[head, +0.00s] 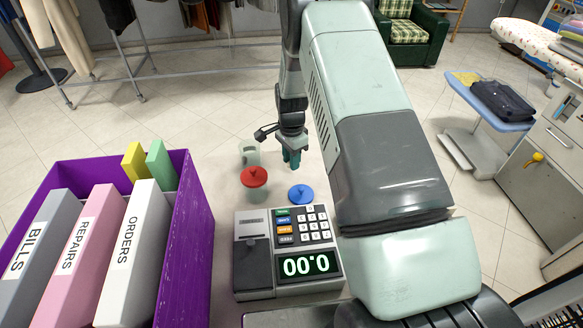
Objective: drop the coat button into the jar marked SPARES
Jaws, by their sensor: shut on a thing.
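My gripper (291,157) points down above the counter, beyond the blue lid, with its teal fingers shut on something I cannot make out. I cannot pick out the coat button anywhere. A pale greenish container (249,154) stands left of the gripper, with a small dark mark on it that is too small to read. A jar with a red knobbed lid (254,177) stands nearer. A blue knobbed lid (301,194) sits to its right, behind the register; I cannot tell whether a jar is under it. No SPARES marking is legible.
A cash register (286,252) showing 0.00 stands in front of the jars. A purple box (188,235) of binders marked BILLS, REPAIRS and ORDERS is on the left. My arm covers the counter's right side. A clothes rack (180,62) stands behind on the floor.

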